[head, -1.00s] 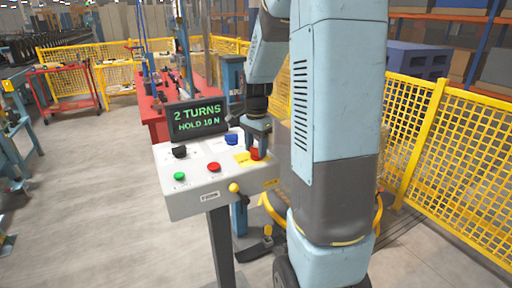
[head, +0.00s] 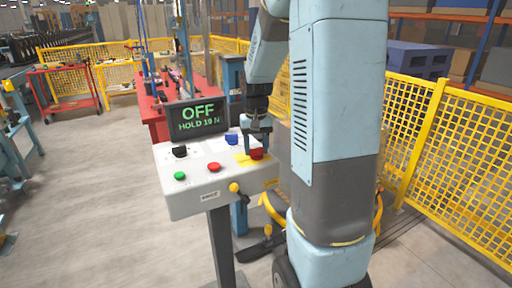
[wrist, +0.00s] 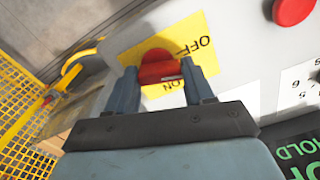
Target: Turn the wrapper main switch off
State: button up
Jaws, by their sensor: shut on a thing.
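The red main switch (head: 257,155) sits on a yellow plate at the right of the grey control panel (head: 186,205). In the wrist view the red knob (wrist: 158,68) lies on the yellow plate (wrist: 197,38), which carries the words OFF and ON. My gripper (head: 257,148) points down at the knob, with one finger on each side of it, shut on it. The fingers hide part of the knob's sides. The panel's screen (head: 198,118) reads OFF and HOLD 10 N.
The panel also has a black knob (head: 180,151), a blue knob (head: 231,139), a green button (head: 180,175) and another red button (head: 213,167). Yellow mesh fencing (head: 450,150) stands at right. Floor at left is clear.

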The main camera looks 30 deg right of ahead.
aim_at(256, 148)
jog(key=shift+w+d+r+n, duration=0.1)
jog(key=shift+n, duration=1.5)
jog(key=o, duration=1)
jog(key=shift+o, duration=0.2)
notch_tip(256, 148, up, 14)
jog(key=shift+f, duration=0.2)
